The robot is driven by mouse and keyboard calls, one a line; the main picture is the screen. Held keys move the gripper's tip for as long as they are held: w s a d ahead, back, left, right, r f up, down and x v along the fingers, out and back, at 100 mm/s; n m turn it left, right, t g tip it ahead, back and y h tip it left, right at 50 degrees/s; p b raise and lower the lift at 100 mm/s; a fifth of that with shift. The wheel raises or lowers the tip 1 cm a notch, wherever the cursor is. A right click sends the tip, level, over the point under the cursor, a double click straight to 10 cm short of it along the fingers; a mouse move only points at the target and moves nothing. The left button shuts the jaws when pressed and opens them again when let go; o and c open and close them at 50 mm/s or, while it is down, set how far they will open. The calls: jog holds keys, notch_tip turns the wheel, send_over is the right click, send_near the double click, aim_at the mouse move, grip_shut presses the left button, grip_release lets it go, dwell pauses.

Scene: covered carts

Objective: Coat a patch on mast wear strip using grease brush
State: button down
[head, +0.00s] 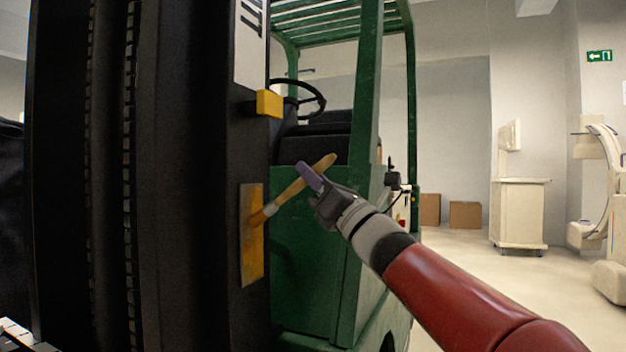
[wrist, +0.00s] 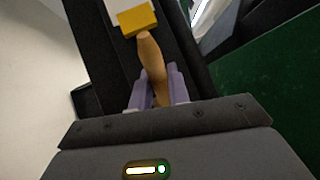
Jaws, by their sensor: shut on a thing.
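The grease brush (head: 301,185) has a wooden handle, and its bristle end (head: 259,217) points down and left. My gripper (head: 309,178) is shut on the handle. The wear strip (head: 251,250) is an upright yellow-orange plate with darker, brownish areas on the black mast. The bristle tip appears at the strip's face near mid-height; I cannot tell for sure whether it touches. In the wrist view, the handle (wrist: 150,56) stands between the two lilac fingers (wrist: 153,88). The bristles and the strip are hidden there.
The black mast (head: 190,200) of a green forklift (head: 310,255) fills the left. A yellow block (head: 269,103) sticks out above the strip. Cardboard boxes (head: 465,215) and a white cart (head: 519,212) stand at the back right. Open floor (head: 460,260) lies on the right.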

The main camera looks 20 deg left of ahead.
jog(key=shift+r, duration=0.15)
jog(key=shift+r+p, duration=0.8)
jog(key=shift+r, duration=0.7)
jog(key=shift+a+r+p, duration=0.1)
jog(key=shift+r+p, duration=0.9)
jog(key=shift+r, duration=0.6)
